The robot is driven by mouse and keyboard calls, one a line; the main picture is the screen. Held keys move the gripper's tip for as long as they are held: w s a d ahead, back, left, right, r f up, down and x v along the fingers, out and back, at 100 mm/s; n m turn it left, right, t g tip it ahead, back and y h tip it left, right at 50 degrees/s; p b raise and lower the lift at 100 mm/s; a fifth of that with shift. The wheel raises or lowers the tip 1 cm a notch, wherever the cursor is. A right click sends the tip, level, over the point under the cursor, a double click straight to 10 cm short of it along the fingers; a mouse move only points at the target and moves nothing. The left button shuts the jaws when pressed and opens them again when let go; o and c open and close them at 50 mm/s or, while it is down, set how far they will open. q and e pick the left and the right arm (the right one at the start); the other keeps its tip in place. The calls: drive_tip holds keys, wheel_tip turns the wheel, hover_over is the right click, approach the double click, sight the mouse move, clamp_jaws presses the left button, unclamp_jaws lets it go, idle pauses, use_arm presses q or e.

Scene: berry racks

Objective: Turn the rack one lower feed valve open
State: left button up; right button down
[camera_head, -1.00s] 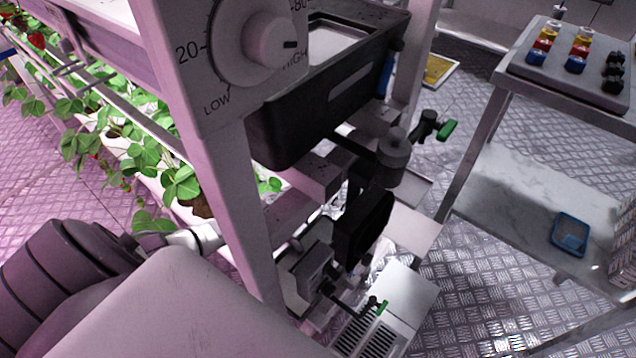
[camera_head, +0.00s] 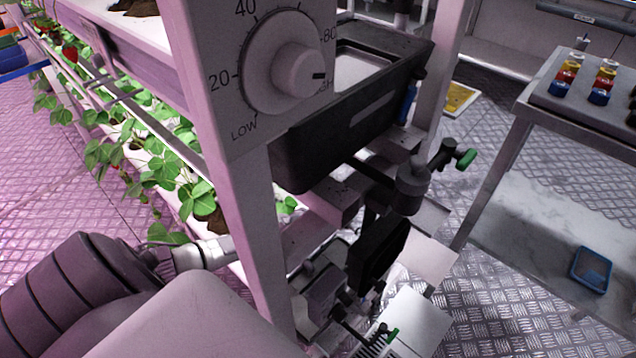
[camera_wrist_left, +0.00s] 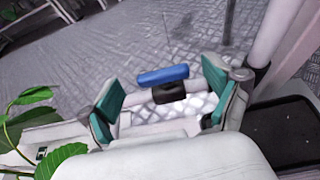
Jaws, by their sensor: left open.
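A valve with a blue bar handle (camera_wrist_left: 163,74) and a dark body shows in the left wrist view, on a pale pipe. My left gripper (camera_wrist_left: 163,95) is open, its teal-padded fingers on either side of the valve in the picture. The handle appears a little beyond the fingertips, and I see no contact. In the head view my left arm reaches behind the rack post, which hides the gripper. My right gripper is out of view.
The rack post carries a dial (camera_head: 284,68) beside a black tank (camera_head: 350,130). Strawberry plants (camera_head: 165,170) line the rack on the left; leaves (camera_wrist_left: 62,155) hang close in the wrist view. A metal table (camera_head: 520,130) stands right, with open floor between.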

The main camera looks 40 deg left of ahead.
use_arm(q)
drive_tip(key=v, duration=1)
drive_tip(key=shift+s+r, duration=0.2)
drive_tip(key=shift+s, duration=0.05)
drive_tip(key=shift+s+f, duration=0.1)
